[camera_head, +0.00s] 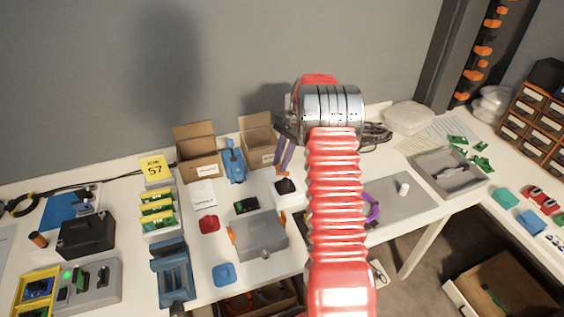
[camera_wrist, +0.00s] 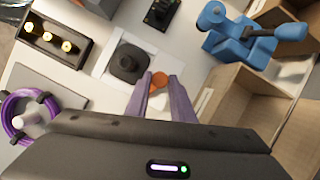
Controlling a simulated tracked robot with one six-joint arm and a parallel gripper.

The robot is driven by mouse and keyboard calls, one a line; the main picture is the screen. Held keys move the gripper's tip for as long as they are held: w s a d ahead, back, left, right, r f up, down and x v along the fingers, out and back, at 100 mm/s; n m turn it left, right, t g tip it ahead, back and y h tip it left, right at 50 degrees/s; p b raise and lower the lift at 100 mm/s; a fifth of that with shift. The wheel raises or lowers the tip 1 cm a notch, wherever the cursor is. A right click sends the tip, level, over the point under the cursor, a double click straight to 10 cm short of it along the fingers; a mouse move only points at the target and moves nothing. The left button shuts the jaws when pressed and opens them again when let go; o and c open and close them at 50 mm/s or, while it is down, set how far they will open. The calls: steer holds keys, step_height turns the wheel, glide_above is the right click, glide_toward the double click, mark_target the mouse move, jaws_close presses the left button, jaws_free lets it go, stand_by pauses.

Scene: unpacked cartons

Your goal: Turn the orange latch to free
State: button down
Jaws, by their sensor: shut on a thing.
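In the wrist view the orange latch (camera_wrist: 158,80) is a small rounded piece between the tips of my gripper's two purple fingers (camera_wrist: 159,82). My gripper is shut on it. Beside it is a black square knob-like part (camera_wrist: 128,63) on a white plate (camera_wrist: 104,70). In the head view my gripper (camera_head: 279,165) points down by the cardboard boxes, above and behind the black part (camera_head: 286,186). How far the latch is turned cannot be told.
Open cardboard boxes (camera_head: 198,166) stand at the back, with a blue clamp-like tool (camera_head: 234,163) between them. A grey case (camera_head: 262,241) with orange side clips lies in front. A purple ring (camera_wrist: 14,118) and a dark tray (camera_wrist: 76,52) are near the fingers.

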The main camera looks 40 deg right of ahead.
steer(key=n+g, duration=0.1)
steer(key=n, duration=0.1)
steer(key=n+g, duration=0.1)
steer(key=n, duration=0.2)
steer(key=shift+w+a, duration=0.1)
steer(key=shift+w, duration=0.1)
stand_by(0.4)
steer(key=c, duration=1.5)
jaws_free()
steer(key=shift+c, duration=0.2)
steer(key=v, duration=1.3)
steer(key=shift+a+r+h, duration=0.15)
steer(key=shift+r+h, duration=0.15)
steer(key=shift+r, duration=0.1)
steer(key=shift+w, duration=0.1)
